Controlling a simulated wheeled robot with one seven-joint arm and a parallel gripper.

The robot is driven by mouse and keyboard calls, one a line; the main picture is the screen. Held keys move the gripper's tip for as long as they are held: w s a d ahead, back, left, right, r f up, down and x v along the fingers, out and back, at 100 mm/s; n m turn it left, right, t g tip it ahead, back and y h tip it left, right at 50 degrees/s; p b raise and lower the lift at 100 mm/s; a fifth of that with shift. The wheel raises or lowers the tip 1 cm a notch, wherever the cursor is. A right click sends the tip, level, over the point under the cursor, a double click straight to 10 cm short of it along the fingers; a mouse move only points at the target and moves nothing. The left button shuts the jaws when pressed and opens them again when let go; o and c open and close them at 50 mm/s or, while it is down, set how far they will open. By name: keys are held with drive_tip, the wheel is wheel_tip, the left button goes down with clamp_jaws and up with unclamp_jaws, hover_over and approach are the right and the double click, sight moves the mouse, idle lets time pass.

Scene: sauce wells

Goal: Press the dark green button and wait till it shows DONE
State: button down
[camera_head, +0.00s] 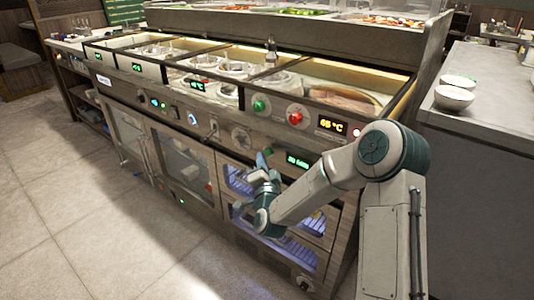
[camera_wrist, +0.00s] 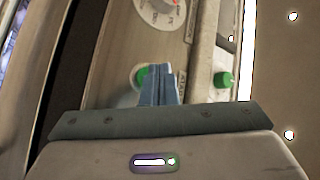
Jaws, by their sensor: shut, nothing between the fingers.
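My gripper (camera_head: 265,162) is shut and empty, in front of the lower control panel in the head view. In the wrist view its blue-grey fingers (camera_wrist: 160,80) are together, in front of a green button (camera_wrist: 143,76) with a pale rim. The fingers cover part of this button, and I cannot tell whether they touch it. A second green button (camera_wrist: 222,79) sticks out on the ledge to the right. In the head view a green button (camera_head: 260,105) sits on the upper panel. A small display (camera_head: 298,161) right of my gripper shows green text that is too small to read surely; I see no clear DONE.
A red button (camera_head: 295,118) and a display reading 65 °C (camera_head: 332,126) are on the upper panel. A dial (camera_head: 240,138) is left of my gripper, and also shows in the wrist view (camera_wrist: 160,10). Sauce wells (camera_head: 230,70) lie above. Open floor is at the left.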

drive_tip(key=shift+w+d, duration=0.1)
drive_tip(key=shift+w+d, duration=0.2)
drive_tip(key=shift+w+d+b, duration=0.3)
drive_tip(key=shift+w+b, duration=0.1)
drive_tip(key=shift+b, duration=0.05)
idle(0.7)
drive_tip(key=shift+s+a, duration=0.1)
drive_tip(key=shift+s, duration=0.05)
drive_tip(key=shift+s+a+b, duration=0.35)
drive_tip(key=shift+s+a, duration=0.1)
drive_tip(key=shift+s, duration=0.15)
drive_tip(key=shift+s+a+b, duration=0.4)
drive_tip(key=shift+s+a, duration=0.4)
drive_tip(key=shift+s, duration=0.2)
drive_tip(key=shift+s+a+b, duration=0.35)
drive_tip(key=shift+s+a, duration=0.4)
drive_tip(key=shift+s, duration=0.2)
